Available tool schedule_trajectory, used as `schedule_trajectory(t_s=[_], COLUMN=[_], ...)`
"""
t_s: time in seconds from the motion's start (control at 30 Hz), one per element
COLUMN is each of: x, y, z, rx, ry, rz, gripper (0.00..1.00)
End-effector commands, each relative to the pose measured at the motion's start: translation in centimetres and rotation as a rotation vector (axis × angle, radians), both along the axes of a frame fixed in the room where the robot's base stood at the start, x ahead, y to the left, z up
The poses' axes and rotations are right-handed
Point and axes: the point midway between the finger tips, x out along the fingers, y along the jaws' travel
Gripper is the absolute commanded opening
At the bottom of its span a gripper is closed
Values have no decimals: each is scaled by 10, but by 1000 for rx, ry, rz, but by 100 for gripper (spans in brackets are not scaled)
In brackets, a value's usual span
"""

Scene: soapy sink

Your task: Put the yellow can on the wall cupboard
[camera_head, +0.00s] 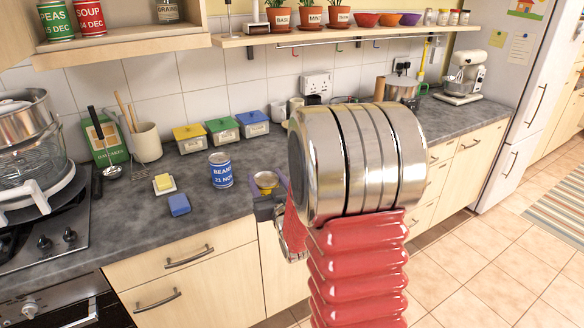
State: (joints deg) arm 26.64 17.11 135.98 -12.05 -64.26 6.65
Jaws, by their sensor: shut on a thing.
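The yellow can (266,180) shows only in part, its metal top and a strip of yellow side, at the counter's front edge. My gripper (267,200) is shut on it, and the gripper's dark jaws hide its lower part. My red arm with its steel joint covers much of the area to the right. The wall cupboard (135,51) is the open wooden unit at the upper left. A green peas can (56,21) and a red soup can (90,17) stand in it at the left, and a grains jar (168,11) stands towards its right end.
A blue beans can (220,170) stands on the counter left of my gripper, with a blue sponge (179,205) and butter dish (164,184) nearby. Behind are several lidded boxes (222,131). A wall shelf (300,36) holds potted herbs. The cupboard's middle floor looks clear.

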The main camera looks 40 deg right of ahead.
Motion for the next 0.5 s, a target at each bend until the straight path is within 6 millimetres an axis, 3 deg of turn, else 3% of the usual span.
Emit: schedule_trajectory(t_s=[0.03,0.5], x=[5,25], y=[17,164], z=[-6,-55], rx=[1,-14], ry=[1,14], rz=[18,176], gripper=[0,0])
